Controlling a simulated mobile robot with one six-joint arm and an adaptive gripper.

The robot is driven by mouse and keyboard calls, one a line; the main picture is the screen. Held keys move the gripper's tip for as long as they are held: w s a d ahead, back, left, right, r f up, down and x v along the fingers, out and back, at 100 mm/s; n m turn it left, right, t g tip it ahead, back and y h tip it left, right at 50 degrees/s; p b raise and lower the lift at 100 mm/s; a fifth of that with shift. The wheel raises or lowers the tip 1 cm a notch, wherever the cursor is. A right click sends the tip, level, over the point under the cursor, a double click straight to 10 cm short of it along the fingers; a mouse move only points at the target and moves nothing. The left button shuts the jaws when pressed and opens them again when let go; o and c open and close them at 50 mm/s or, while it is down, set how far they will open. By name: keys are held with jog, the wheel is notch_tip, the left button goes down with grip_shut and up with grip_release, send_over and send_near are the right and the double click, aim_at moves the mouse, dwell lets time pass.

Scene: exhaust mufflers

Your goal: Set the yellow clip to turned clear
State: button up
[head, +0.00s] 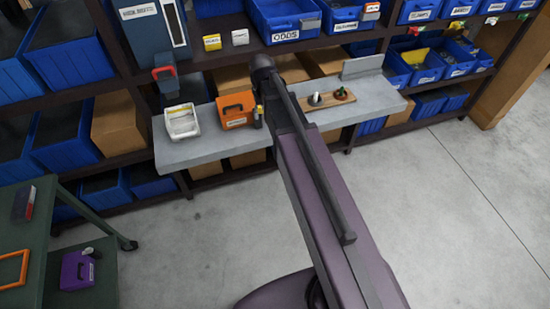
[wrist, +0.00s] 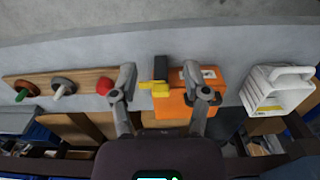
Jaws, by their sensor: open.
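The yellow clip (wrist: 156,88) shows in the wrist view against a small upright black piece (wrist: 160,66), just left of an orange box (wrist: 185,108) on the grey shelf. The black piece with some yellow also shows in the head view (head: 257,116), right of the orange box (head: 236,109), small and partly unclear. My gripper (wrist: 160,80) is open, its two fingers appearing on either side of the clip with visible space between. I cannot tell whether a finger touches it. In the head view my arm hides the gripper.
A wooden board (head: 330,101) with several knobs lies on the grey bench (head: 205,149); its red knob (wrist: 104,86) is close to my left finger in the wrist view. A white caddy (head: 183,121) stands beyond the orange box. Blue bins fill the racks; the floor is clear.

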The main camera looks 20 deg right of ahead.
jog(key=s+f+b, duration=0.6)
jog(key=s, duration=0.8)
jog(key=shift+f, duration=0.2)
dwell(1.6)
jog(key=shift+c, duration=0.4)
